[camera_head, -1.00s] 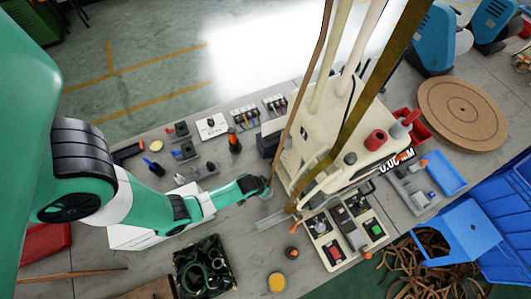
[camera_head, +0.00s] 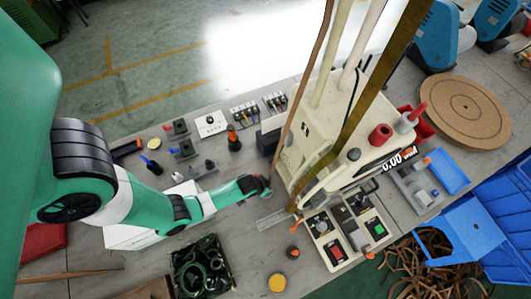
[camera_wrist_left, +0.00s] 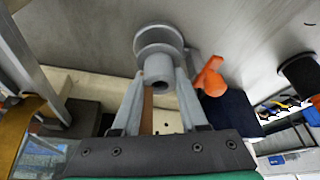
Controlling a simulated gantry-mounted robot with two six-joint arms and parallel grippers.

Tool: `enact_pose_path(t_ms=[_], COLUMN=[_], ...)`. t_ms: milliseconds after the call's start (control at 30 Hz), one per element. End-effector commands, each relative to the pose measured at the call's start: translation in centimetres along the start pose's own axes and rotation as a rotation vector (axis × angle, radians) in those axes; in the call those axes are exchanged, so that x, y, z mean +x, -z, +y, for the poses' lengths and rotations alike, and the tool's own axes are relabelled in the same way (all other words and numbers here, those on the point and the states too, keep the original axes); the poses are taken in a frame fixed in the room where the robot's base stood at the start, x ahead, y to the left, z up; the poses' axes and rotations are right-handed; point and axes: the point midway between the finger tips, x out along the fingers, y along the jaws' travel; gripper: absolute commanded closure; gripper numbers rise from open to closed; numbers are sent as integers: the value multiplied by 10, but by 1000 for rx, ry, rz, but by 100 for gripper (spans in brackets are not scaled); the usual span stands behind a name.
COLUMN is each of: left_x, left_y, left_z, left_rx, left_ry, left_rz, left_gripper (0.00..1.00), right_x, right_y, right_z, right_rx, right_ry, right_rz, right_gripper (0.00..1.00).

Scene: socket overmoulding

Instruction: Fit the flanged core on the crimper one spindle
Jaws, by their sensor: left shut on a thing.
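My left gripper (camera_head: 266,189) is at the near left side of the cream machine (camera_head: 316,150) with the numeric display, above the bench. In the left wrist view, the gripper (camera_wrist_left: 160,85) is shut on the grey flanged core (camera_wrist_left: 158,42). The core is spool-shaped, with a wide round flange and a narrower hub with a dark bore facing the camera. The spindle cannot be made out clearly in either view, and I cannot tell whether the core touches it. My right gripper is not in view.
An orange lever (camera_wrist_left: 209,78) is close beside the core. A clear strip (camera_head: 273,219) and a control panel (camera_head: 342,235) lie near the gripper. A tray of dark rings (camera_head: 203,268) is at the front. A brown strap (camera_head: 303,85) hangs close by.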

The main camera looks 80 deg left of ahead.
Motion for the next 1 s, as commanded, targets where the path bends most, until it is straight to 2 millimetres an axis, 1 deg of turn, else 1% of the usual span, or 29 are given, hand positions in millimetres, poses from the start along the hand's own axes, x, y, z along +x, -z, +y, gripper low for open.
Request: enact_pose_path(t_ms=[933,967,1000], left_x=[23,22,22], left_y=[-9,-9,-9], left_z=[0,0,0], left_rx=[0,0,0], left_ry=[0,0,0], left_rz=[0,0,0], left_gripper=[100,54,46], right_x=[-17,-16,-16], right_y=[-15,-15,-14], right_z=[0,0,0], right_rx=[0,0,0], right_ry=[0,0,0], right_rz=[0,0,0], right_gripper=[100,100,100])
